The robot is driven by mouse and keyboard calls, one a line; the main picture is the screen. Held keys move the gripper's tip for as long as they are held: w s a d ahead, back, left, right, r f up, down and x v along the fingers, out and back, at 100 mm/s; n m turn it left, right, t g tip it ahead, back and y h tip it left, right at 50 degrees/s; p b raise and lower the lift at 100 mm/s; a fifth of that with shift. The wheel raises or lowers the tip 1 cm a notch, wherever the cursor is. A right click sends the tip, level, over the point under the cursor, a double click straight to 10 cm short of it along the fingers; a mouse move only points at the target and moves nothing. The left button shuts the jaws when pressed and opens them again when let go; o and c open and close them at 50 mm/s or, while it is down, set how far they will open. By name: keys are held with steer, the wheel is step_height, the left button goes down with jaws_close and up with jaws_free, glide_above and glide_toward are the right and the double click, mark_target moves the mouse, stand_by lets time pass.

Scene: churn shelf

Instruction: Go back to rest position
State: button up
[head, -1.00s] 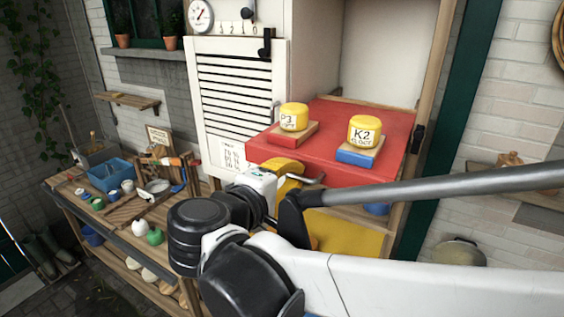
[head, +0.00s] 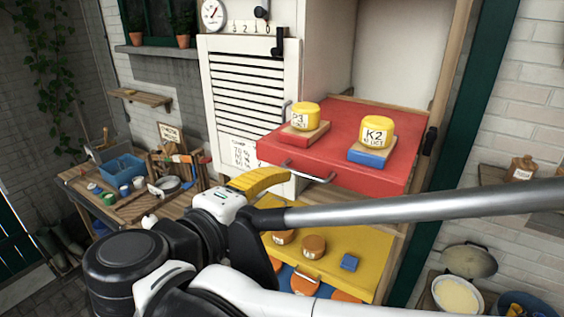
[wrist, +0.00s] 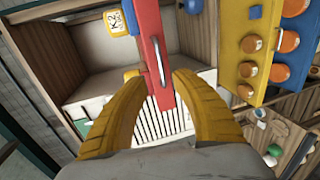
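My gripper (head: 258,181) shows in the head view as yellow fingers in front of the cabinet, left of and below the red drawer's front. In the wrist view my gripper (wrist: 158,76) is open, with its two curved yellow fingers apart and nothing held. The red drawer (head: 345,118) is pulled out, and its handle (head: 307,172) is apart from the fingers. In the wrist view the handle (wrist: 158,62) appears beyond the gap between the fingertips.
Below, a yellow drawer (head: 350,247) is out, holding brown jars (head: 313,247) and a blue block (head: 349,262). A white slatted door (head: 250,95) stands left of the drawers. A workbench (head: 80,185) with a blue bin stands at left. Bowls (head: 457,296) sit at lower right.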

steer(key=shift+v, duration=1.05)
steer(key=d+f+m+g+y+b, duration=0.15)
steer(key=d+f+b, duration=0.3)
steer(key=f, duration=0.45)
steer(key=d+f+g+b, duration=0.2)
steer(key=d+f+b, duration=0.3)
steer(key=f, duration=0.4)
steer(key=d+f+m+g+y+b, duration=0.1)
steer(key=d+f+g+b, duration=0.15)
steer(key=f+b, duration=0.5)
steer(key=s+d+f+m+y+b, duration=0.1)
steer(key=d+f+m+y+b, duration=0.1)
steer(key=f+b, duration=0.4)
steer(key=s+d+f+m+y+b, duration=0.2)
steer(key=f+b, duration=0.4)
steer(key=f, duration=0.7)
steer(key=s+d+f+m+y+b, duration=0.1)
steer(key=f+m+b, duration=0.3)
steer(key=f, duration=0.5)
steer(key=d+y+b, duration=0.1)
steer(key=b, duration=0.1)
steer(key=shift+s+f+t+y+b, duration=0.25)
steer(key=shift+f+t+y+b, duration=0.05)
steer(key=shift+f+y+b, duration=0.05)
